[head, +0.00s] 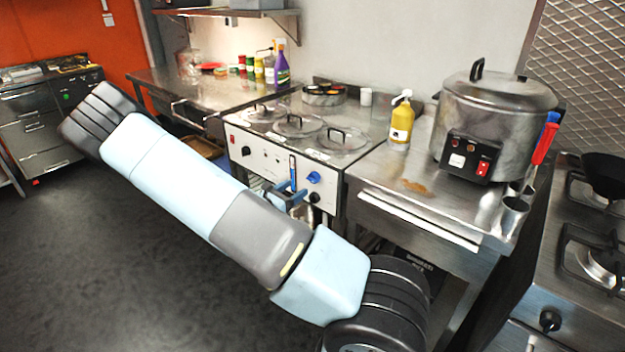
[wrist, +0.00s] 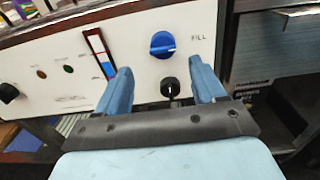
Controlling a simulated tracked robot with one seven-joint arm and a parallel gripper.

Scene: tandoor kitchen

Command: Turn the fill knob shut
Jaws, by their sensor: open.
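The fill knob (wrist: 163,45) is a blue round knob on a white front panel, with the word FILL printed to its right in the wrist view. It also shows in the head view (head: 313,177), to the right of my gripper. A black knob (wrist: 170,89) sits just below it. My gripper (wrist: 161,78) is open and empty, its blue fingers apart in front of the panel. The blue knob appears above and between the fingertips in the wrist view, and nothing is held. In the head view the gripper (head: 291,187) is partly hidden by my arm.
The white panel (head: 262,158) belongs to a steel unit with several lidded wells. A narrow gauge (wrist: 100,55) with red and blue is left of the knob. A steel counter (head: 385,170) with a yellow pump bottle (head: 401,122) and large pot (head: 495,115) stands right.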

